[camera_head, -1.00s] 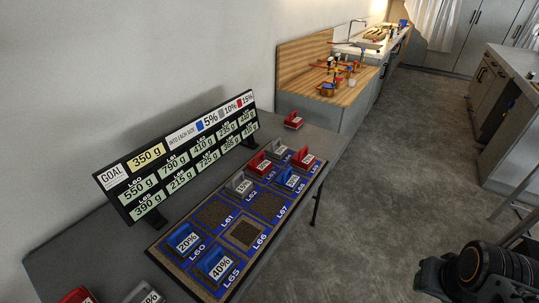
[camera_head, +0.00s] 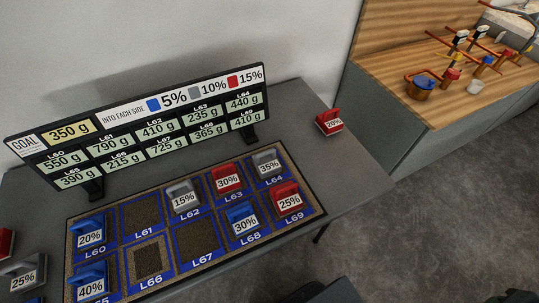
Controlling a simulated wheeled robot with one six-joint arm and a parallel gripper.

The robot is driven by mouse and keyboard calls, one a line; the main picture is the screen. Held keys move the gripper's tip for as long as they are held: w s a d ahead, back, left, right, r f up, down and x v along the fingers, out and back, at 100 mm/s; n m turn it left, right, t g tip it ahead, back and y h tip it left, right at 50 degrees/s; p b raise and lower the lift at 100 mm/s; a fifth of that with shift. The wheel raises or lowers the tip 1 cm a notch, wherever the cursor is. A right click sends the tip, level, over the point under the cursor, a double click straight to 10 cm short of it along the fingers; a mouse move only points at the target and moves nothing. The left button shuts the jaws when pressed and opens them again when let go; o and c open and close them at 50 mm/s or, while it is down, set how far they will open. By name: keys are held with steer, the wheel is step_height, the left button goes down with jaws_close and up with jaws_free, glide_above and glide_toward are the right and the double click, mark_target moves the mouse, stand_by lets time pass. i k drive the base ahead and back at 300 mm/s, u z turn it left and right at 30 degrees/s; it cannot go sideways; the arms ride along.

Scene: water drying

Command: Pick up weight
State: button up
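Several handled weights stand on the blue-and-brown mat (camera_head: 170,217): blue 20% (camera_head: 90,237) on L60, blue 40% (camera_head: 91,287) on L65, grey 15% (camera_head: 184,199) on L62, red 30% (camera_head: 228,182) on L63, grey 35% (camera_head: 268,167) on L64, blue 30% (camera_head: 242,223) on L68 and red 25% (camera_head: 288,201) on L69. L61, L66 and L67 are bare. Off the mat are a red 20% weight (camera_head: 329,124) at the far right, a grey 25% weight (camera_head: 23,278) and a cut-off red one (camera_head: 5,243) at left. My gripper's fingers are not visible.
The board (camera_head: 145,122) behind the mat reads GOAL 350 g and lists grams per slot. The grey table (camera_head: 300,110) has free room around the red 20% weight. A wooden counter (camera_head: 440,85) with small pots stands beyond it. Open floor (camera_head: 450,220) lies right.

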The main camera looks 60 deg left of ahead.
mark_target(227, 180)
steer(key=i, duration=0.35)
steer(key=u, duration=4.65)
steer(key=i, duration=0.5)
